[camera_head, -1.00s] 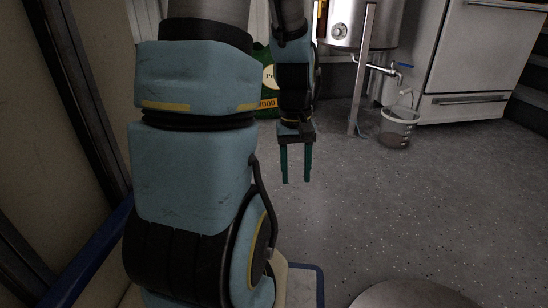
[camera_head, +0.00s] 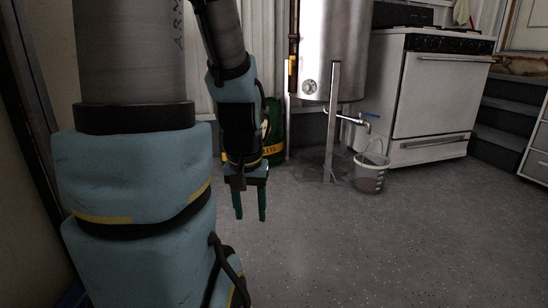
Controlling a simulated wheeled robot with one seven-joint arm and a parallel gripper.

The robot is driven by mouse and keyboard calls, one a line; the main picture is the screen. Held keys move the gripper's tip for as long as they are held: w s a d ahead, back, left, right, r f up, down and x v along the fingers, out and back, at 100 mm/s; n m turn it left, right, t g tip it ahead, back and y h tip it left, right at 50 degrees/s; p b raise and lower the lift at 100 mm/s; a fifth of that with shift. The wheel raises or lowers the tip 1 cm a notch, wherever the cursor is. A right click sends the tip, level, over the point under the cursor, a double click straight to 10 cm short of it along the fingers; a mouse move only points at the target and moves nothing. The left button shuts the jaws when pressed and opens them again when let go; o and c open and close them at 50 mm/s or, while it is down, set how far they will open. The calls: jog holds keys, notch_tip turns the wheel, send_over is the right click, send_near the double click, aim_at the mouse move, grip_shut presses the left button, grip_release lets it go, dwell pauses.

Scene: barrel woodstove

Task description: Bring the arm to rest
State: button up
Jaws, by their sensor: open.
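My gripper (camera_head: 251,204) hangs from my arm left of centre, its two green fingers pointing down at the floor. The fingers are apart, with nothing between them. My blue and grey arm fills the left side of the view, its forearm slanting down to the gripper. No object touches the gripper in this view.
A steel tank (camera_head: 335,55) on a post stands behind, with a tap above a clear bucket (camera_head: 370,172). A white stove (camera_head: 436,95) is at the back right. A green bag (camera_head: 272,130) stands partly behind my forearm. The grey floor (camera_head: 400,245) is clear in front.

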notch_tip(320, 180, up, 48)
jog(key=p, duration=4.6)
jog(key=shift+r, duration=0.1)
